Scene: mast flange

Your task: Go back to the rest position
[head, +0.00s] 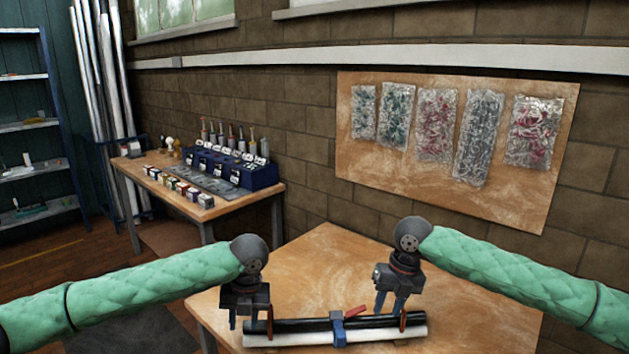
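My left gripper (244,322) hangs fingers-down above the near table, at the left end of a black tube (300,325) and a white tube (300,340). Its two fingers are apart, and nothing shows between them. My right gripper (389,309) points down near the right part of the tubes, its fingers also apart with nothing seen between them. A blue clamp (338,328) with a red lever (356,311) sits around the middle of the tubes. Whether any fingertip touches the tubes is not clear.
The near wooden table (330,255) is bare behind the tubes. Small reddish-brown uprights (403,321) stand by the tubes. A side bench (190,210) holds boxes and tools at the left. A board (400,180) with several bags hangs on the wall. Shelves (30,125) stand far left.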

